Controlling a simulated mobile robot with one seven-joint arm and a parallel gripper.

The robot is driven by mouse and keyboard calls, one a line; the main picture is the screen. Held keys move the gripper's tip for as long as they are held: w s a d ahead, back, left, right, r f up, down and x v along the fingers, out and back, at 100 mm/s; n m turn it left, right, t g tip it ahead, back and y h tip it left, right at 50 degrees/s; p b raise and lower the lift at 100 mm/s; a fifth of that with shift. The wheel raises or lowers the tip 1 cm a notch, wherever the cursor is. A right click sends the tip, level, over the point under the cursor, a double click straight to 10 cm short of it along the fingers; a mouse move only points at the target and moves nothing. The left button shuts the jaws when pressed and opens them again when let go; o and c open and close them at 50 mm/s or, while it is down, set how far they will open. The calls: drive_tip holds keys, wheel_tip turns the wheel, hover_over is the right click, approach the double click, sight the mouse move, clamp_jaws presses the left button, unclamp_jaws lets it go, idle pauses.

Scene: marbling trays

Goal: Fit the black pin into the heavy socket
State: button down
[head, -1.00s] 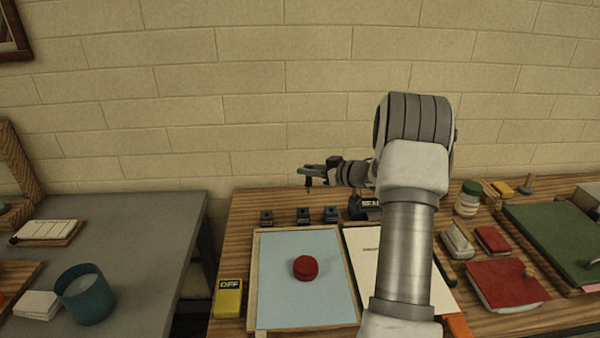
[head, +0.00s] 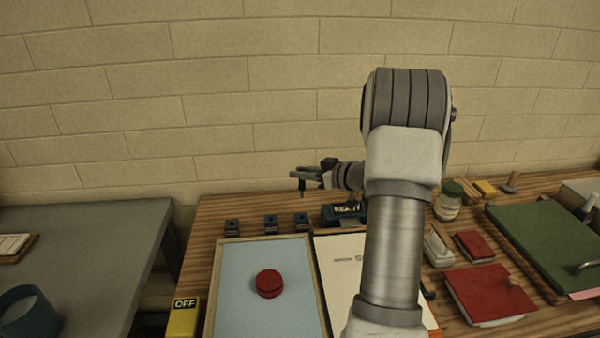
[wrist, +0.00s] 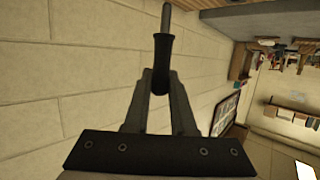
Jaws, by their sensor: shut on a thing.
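My gripper (head: 297,174) is shut on the black pin (head: 302,185) and holds it in the air above the back of the wooden table. In the wrist view the pin (wrist: 163,62) shows a black sleeve between the fingertips and a thin grey tip beyond them. In the head view the pin hangs roughly upright, apart from the blocks below. Three small dark socket blocks stand in a row: a left one (head: 232,228), a middle one (head: 271,224) and a right one (head: 302,221). The pin appears over the right block in the picture. I cannot tell which is the heavy socket.
In front lies a pale blue tray (head: 230,290) with a red round object (head: 269,283). A yellow OFF block (head: 183,317) is at the left. My arm hides part of the table.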

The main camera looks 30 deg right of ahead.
sight(303, 190)
drive_tip(key=shift+p, duration=0.35)
drive_tip(key=shift+f+b, duration=1.6)
drive_tip(key=shift+f, duration=1.35)
drive_tip(key=shift+p, duration=0.75)
drive_tip(key=shift+f+b, duration=1.15)
drive_tip(key=shift+f, duration=0.9)
drive_tip(key=c, duration=0.7)
unclamp_jaws()
drive_tip(key=shift+o, duration=0.2)
drive_tip(key=p+v, duration=0.1)
drive_tip(key=v, duration=1.6)
drive_tip(key=shift+s, duration=0.15)
